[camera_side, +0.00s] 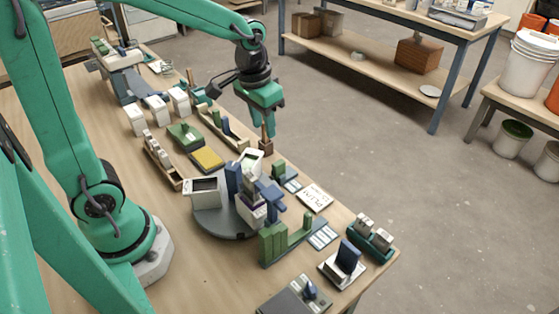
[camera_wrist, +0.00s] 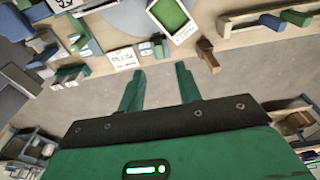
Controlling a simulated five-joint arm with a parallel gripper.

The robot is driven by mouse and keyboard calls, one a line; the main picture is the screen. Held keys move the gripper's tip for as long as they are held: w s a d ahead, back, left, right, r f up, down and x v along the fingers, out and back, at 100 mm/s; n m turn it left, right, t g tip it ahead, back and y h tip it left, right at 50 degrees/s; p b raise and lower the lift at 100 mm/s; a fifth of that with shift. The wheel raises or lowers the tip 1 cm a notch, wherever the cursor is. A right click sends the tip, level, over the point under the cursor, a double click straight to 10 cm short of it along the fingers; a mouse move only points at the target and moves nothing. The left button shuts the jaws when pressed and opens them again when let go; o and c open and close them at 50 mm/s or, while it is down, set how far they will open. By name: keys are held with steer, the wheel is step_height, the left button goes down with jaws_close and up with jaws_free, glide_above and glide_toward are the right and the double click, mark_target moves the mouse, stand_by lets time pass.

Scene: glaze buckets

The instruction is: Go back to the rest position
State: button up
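My gripper (camera_side: 262,122) hangs fingers-down over the far right edge of the wooden table in the side view, close to a small brown wooden block (camera_side: 267,146). In the wrist view the two green fingers of my gripper (camera_wrist: 160,70) are apart, with only grey floor between them. It holds nothing. The brown block (camera_wrist: 208,55) shows right of the fingers there, apart from them. From the side view alone I cannot tell the exact height of the fingertips above the table.
A round grey turntable (camera_side: 213,226) carrying boxes and blue blocks stands mid-table. Nearby are a green block rack (camera_side: 272,244), a yellow pad (camera_side: 207,159), a wooden rail (camera_side: 162,161) and a card marked PLUM (camera_side: 315,197). Open floor lies beyond the table's right edge.

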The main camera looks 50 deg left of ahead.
steer(key=s+a+r+t, duration=0.1)
steer(key=s+r+t, duration=0.3)
steer(key=s+r, duration=0.3)
steer(key=shift+s+a+r, duration=0.15)
steer(key=shift+s, duration=2.7)
steer(key=shift+w, duration=0.1)
steer(key=shift+c, duration=0.3)
